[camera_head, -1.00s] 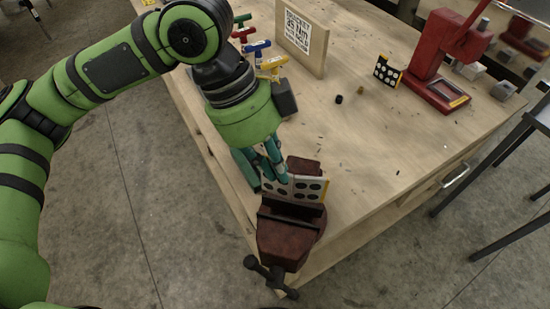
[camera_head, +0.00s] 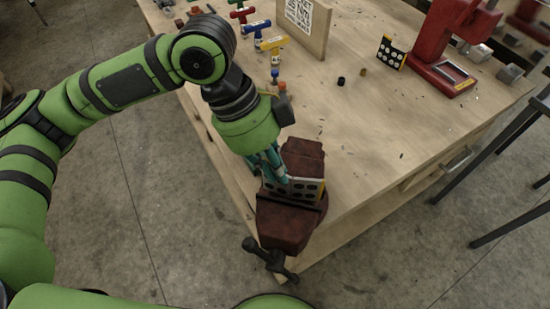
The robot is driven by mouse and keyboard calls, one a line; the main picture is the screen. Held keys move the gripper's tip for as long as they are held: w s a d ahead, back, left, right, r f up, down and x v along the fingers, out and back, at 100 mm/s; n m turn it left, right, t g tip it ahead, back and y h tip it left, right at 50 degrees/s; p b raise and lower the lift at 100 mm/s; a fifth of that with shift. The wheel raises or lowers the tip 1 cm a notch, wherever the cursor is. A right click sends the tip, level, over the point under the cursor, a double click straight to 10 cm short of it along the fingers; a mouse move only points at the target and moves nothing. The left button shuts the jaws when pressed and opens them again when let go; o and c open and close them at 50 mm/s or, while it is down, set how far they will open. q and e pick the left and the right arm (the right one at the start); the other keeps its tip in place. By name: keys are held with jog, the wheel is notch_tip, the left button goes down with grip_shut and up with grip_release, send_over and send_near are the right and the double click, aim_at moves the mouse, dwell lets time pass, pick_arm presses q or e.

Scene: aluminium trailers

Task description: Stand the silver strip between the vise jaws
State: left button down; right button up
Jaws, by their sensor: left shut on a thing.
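The silver strip (camera_head: 309,188), with black round spots and a yellow right end, stands on its long edge at the dark red vise (camera_head: 286,226). It sits between the rear jaw block (camera_head: 303,156) and the front jaw, its lower part hidden by the front jaw. Whether it rests on anything below cannot be seen. My left gripper (camera_head: 276,178), with teal fingers, is shut on the strip's left part from above, and the fingers hide some of that part. My right gripper is not in view.
A similar spotted plate (camera_head: 391,52) stands by a red press (camera_head: 450,48) at the back right. A wooden board with a printed sign (camera_head: 303,22) and several coloured T-handled tools (camera_head: 272,43) stand at the back. The table right of the vise is mostly clear.

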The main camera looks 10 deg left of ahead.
aim_at(280, 190)
pick_arm(q)
jog(key=shift+f+b, duration=0.75)
jog(key=shift+f, duration=1.45)
jog(key=c, duration=1.2)
grip_release()
jog(key=shift+c, duration=0.2)
jog(key=v, duration=1.2)
jog(key=shift+w+d, duration=0.1)
